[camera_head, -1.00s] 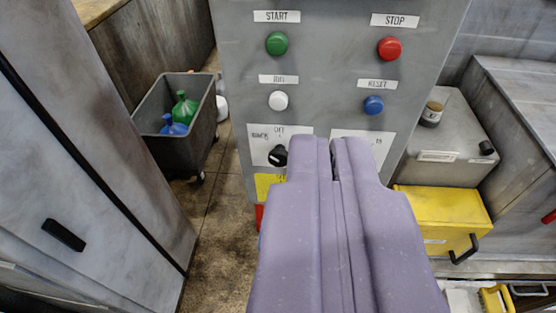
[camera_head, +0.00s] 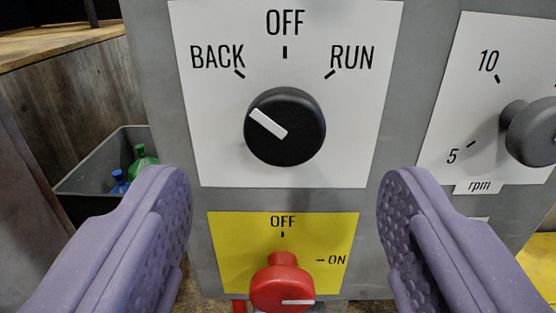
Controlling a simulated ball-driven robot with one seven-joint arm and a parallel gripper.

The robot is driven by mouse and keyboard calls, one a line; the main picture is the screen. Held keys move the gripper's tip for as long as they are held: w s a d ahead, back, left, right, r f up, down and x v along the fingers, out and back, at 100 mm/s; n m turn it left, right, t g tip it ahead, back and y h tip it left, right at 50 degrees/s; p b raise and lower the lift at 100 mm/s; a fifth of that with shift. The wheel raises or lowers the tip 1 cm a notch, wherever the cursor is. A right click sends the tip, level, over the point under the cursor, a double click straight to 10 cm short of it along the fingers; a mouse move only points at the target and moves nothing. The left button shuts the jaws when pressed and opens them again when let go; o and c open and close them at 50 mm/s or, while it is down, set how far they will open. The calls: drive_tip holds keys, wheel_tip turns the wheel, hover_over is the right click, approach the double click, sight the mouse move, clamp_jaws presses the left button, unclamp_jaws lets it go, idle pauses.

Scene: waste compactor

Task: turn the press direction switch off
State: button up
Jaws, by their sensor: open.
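The black rotary switch (camera_head: 290,130) sits on a white plate (camera_head: 345,165) marked BACK, OFF and RUN. Its white pointer points up and left, toward BACK. My gripper (camera_head: 285,205) is open and empty, its two purple fingers spread wide, one at each side of the lower picture. The switch lies between them in the picture, higher than the fingertips. The fingers do not touch it.
Below is a red knob (camera_head: 282,285) on a yellow plate (camera_head: 235,235) marked OFF and ON, its white mark toward ON. A grey rpm knob (camera_head: 535,130) stands out at the right. A dark bin (camera_head: 90,170) with green and blue bottles stands at the left.

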sight(291, 132)
drive_tip(key=w, duration=0.6)
drive_tip(key=shift+w, duration=0.3)
drive_tip(key=c, duration=1)
drive_tip(key=shift+b, duration=0.4)
drive_tip(key=m+b, duration=0.2)
drive_tip(key=m, duration=0.2)
drive_tip(key=shift+d+f+m+b, duration=0.1)
drive_tip(key=shift+f+m+b, duration=0.05)
drive_tip(key=shift+m+b, duration=0.25)
drive_tip(key=m+b, duration=0.2)
drive_tip(key=m, duration=0.2)
drive_tip(key=shift+m, duration=0.4)
